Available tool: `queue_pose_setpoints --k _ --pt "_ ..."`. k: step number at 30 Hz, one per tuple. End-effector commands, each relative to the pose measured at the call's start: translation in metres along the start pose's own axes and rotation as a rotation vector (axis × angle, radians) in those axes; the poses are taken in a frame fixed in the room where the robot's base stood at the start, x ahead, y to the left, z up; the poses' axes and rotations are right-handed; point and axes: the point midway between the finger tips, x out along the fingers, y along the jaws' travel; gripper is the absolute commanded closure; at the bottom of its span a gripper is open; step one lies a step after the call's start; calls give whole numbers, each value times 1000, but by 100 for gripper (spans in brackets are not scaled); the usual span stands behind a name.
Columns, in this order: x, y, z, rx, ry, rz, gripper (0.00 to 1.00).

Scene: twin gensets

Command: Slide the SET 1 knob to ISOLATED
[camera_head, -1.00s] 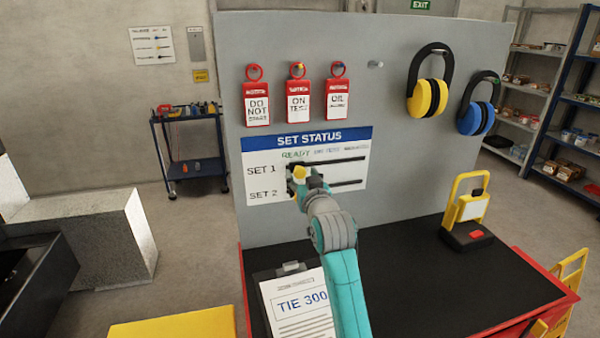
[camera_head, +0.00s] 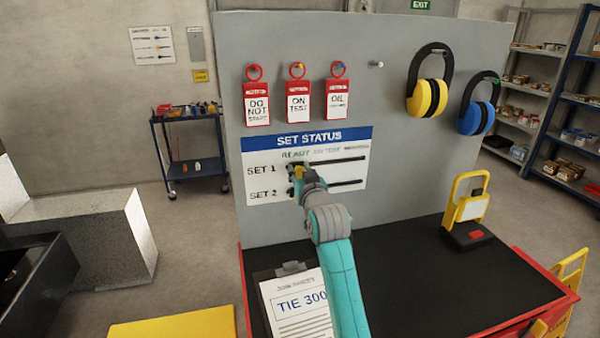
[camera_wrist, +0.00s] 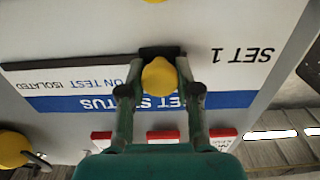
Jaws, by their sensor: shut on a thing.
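The white SET STATUS board (camera_head: 262,160) with a blue header is on the grey panel, with a dark slot each for SET 1 and SET 2. In the wrist view, upside down, my gripper (camera_wrist: 159,88) has its fingers either side of the yellow SET 1 knob (camera_wrist: 158,76) and is shut on it. The knob is at the slot end beside the SET 1 label (camera_wrist: 248,55); READY is hidden there. The ISOLATED label (camera_wrist: 38,88) is at the slot's far end. The SET 2 knob (camera_wrist: 153,1) is cut by the picture edge. In the head view my gripper (camera_head: 298,172) covers the slots' left ends.
Red tags (camera_head: 298,102) hang above the board. Yellow earmuffs (camera_head: 427,97) and blue earmuffs (camera_head: 476,118) hang at right. A clipboard (camera_head: 290,308) and a yellow lamp (camera_head: 467,208) are on the black bench top (camera_head: 420,290). The board face right of my gripper is clear.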

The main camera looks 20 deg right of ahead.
Motion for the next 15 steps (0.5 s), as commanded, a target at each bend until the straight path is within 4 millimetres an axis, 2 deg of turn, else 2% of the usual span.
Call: queue_pose_setpoints --k 4,12,15 --pt "0 19 0 1 -1 4 100" --pt "0 78 0 0 0 4 100" --pt "0 88 0 1 0 2 100"
